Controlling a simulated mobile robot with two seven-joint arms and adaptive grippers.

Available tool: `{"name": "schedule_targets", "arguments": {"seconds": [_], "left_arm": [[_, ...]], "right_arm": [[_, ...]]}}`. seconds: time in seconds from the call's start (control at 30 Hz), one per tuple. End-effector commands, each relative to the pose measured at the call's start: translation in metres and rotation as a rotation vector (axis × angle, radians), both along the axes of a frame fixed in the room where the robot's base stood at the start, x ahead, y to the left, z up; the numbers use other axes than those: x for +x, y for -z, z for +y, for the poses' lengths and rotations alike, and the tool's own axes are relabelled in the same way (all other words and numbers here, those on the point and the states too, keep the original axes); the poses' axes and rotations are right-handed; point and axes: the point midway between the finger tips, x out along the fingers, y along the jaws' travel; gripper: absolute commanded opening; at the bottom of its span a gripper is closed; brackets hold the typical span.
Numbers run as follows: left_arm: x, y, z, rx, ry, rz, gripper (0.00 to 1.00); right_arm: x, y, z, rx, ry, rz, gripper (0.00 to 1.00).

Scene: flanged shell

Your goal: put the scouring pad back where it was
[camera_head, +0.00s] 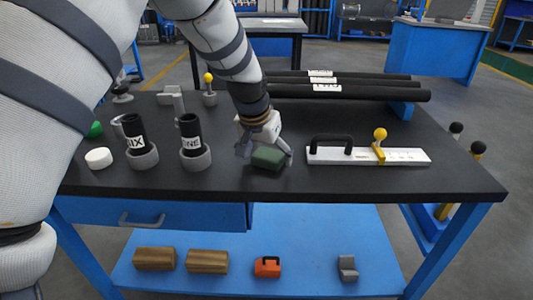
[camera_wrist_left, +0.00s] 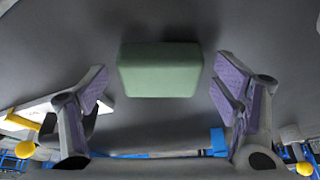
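The scouring pad is a green block (camera_head: 268,158) lying on the dark tabletop, near the middle of the front part. In the left wrist view the pad (camera_wrist_left: 160,69) lies ahead, between the finger lines, with a gap on each side. My left gripper (camera_head: 266,155) points down over the pad with its fingers spread to either side of it. In the left wrist view both fingers of the left gripper (camera_wrist_left: 163,85) are wide apart and nothing is held. I cannot tell the exact height of the fingertips over the table. My right gripper is not in view.
Left of the pad, two black labelled cylinders (camera_head: 191,134) stand in grey rings, with a white disc (camera_head: 98,158) beyond them. Right is a white plate (camera_head: 408,156) with a black handle and yellow knob. Black tubes (camera_head: 350,92) lie behind. The front strip is clear.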

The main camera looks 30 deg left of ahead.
Motion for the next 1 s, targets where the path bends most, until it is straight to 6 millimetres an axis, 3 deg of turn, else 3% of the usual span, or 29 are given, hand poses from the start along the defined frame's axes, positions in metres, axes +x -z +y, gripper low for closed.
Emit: {"name": "schedule_targets", "arguments": {"seconds": [0.17, 0.5, 0.6, 1.0], "left_arm": [[0.0, -0.004, 0.0, 0.0, 0.0, -0.001, 0.82], [-0.031, -0.088, -0.006, 0.001, 0.001, -0.016, 0.82], [-0.039, -0.103, -0.007, 0.001, 0.0, -0.01, 0.82], [-0.046, -0.113, -0.008, 0.0, 0.0, 0.003, 0.82]], "right_arm": [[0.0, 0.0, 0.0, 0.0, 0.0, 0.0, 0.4], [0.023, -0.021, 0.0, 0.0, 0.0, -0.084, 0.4], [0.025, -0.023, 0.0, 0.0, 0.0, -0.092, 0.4], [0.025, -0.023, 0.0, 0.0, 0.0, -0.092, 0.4]]}}
